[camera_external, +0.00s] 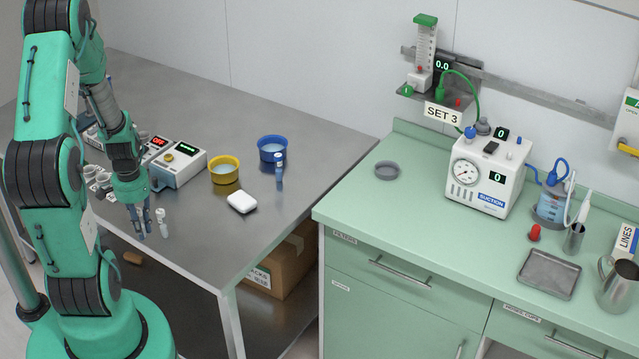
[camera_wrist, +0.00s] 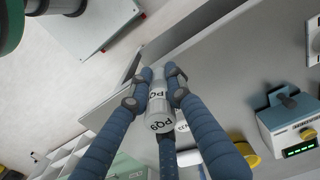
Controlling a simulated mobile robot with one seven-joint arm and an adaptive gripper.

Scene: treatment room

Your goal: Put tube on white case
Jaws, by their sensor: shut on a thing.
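A small white and grey tube (camera_external: 162,222) is at the fingertips of my gripper (camera_external: 146,222), at the left front of the steel table in the external view. In the wrist view the labelled tube (camera_wrist: 158,108) sits between the fingers of my gripper (camera_wrist: 155,88), which is shut on it. I cannot tell whether its lower end touches the table. The white case (camera_external: 242,202) is a small rounded box lying flat on the table, to the right of my gripper and apart from it.
A yellow bowl (camera_external: 224,170) and a blue bowl (camera_external: 272,149) stand behind the case. A blue tube-like item (camera_external: 280,171) stands upright near the blue bowl. A box with a green display (camera_external: 178,164) is at the left. Bare steel table lies between my gripper and the case.

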